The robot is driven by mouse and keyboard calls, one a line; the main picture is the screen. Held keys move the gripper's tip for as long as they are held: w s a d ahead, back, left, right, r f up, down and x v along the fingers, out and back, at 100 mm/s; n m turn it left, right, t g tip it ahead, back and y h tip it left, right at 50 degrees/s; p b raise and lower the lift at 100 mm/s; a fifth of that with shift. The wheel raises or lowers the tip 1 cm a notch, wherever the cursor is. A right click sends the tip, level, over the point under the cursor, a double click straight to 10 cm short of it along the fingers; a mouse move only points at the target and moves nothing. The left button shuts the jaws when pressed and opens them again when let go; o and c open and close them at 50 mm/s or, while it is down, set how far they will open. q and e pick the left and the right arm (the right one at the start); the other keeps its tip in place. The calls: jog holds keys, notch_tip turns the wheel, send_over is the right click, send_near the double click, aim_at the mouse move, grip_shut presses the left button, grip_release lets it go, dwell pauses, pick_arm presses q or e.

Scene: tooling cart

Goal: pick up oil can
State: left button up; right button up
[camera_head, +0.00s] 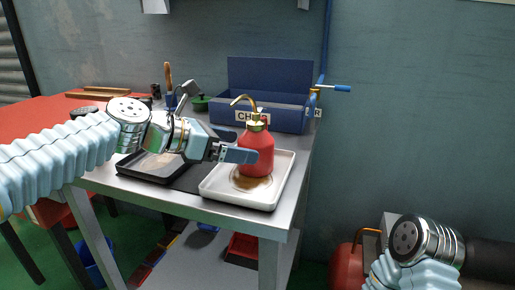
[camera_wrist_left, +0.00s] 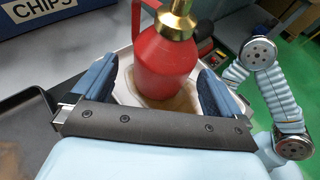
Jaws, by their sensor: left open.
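The oil can (camera_head: 257,154) is red with a brass neck and curved spout. It stands upright in a white tray (camera_head: 284,180) with a brown stain, on the steel cart. My left gripper (camera_head: 240,154) comes in from the left and is at the can's body. In the left wrist view the can (camera_wrist_left: 165,65) stands between the two blue fingers of the left gripper (camera_wrist_left: 155,90), which are spread with gaps beside the can. In the head view my right arm shows at the bottom right, but its gripper fingers are not visible.
A blue box (camera_head: 270,112) labelled CHIPS stands open behind the can. A dark tray (camera_head: 150,168) lies left of the white tray. Tools stand at the back left beside a red surface (camera_head: 40,125). The cart's right edge is close to the white tray.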

aim_at(256, 148)
pick_arm(q)
jog(key=x, duration=0.5)
jog(key=shift+s+d+f, duration=0.1)
jog(key=shift+s+d, duration=0.05)
jog(key=shift+d, duration=0.15)
jog(key=shift+c, duration=0.3)
jog(key=c, duration=1)
jog(key=shift+c, duration=0.3)
jog(key=shift+r, duration=0.2)
